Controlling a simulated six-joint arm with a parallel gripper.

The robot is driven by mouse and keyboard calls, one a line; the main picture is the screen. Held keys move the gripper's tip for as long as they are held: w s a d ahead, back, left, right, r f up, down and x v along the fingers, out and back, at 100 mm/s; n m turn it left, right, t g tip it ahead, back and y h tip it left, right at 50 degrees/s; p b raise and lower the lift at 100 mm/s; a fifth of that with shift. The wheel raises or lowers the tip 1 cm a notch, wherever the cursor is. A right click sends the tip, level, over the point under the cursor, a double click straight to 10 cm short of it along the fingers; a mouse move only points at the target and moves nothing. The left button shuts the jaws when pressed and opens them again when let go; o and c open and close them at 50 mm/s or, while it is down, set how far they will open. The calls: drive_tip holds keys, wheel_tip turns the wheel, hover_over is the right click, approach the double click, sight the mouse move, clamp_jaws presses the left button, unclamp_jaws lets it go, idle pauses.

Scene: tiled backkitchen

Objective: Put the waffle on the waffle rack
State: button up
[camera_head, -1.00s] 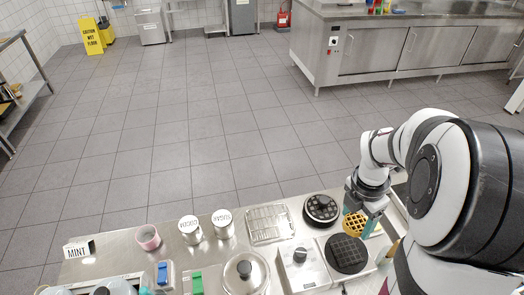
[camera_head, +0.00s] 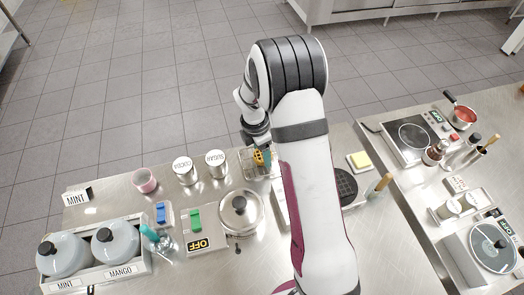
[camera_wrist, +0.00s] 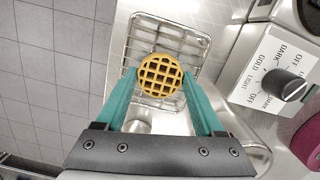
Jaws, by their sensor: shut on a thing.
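The waffle (camera_wrist: 160,75) is round and golden brown with a grid pattern. In the wrist view it sits between the two teal fingers of my gripper (camera_wrist: 160,85), which is shut on it. The waffle rack (camera_wrist: 200,42), a silver wire rack, lies below and behind the waffle in that view. In the head view the waffle (camera_head: 259,157) shows beside my gripper (camera_head: 262,156), over the rack (camera_head: 246,165). My arm hides part of the rack there. I cannot tell whether the waffle touches the wires.
The waffle maker's dial (camera_wrist: 284,84) is close at the right of the rack. A steel pot with a lid (camera_head: 240,212) and the sugar canister (camera_head: 216,163) stand left of the rack. The waffle iron's dark plate (camera_head: 346,186) is partly behind my arm.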

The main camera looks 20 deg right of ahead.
sight(258, 156)
drive_tip(key=shift+f, duration=0.25)
drive_tip(key=o, duration=1.4)
wheel_tip(258, 156, up, 12)
drive_tip(key=a, duration=0.1)
drive_tip(key=s+a+r+m+y, duration=0.1)
drive_tip(key=s+a+r+m, duration=0.1)
drive_tip(key=s+m, duration=0.6)
drive_tip(key=s+a+r+m+y, duration=0.1)
drive_tip(key=s+r+m, duration=0.2)
drive_tip(key=s+m, duration=0.6)
drive_tip(key=s+a+r+m+y, duration=0.1)
drive_tip(key=s+a+r+m, duration=0.1)
drive_tip(key=s+m, duration=0.6)
drive_tip(key=shift+s+a+r+m, duration=0.15)
drive_tip(key=shift+s+a+m, duration=0.05)
drive_tip(key=shift+s, duration=0.85)
drive_tip(key=shift+s+a+r+m, duration=0.1)
drive_tip(key=shift+s+a+m, duration=0.1)
drive_tip(key=shift+s, duration=0.85)
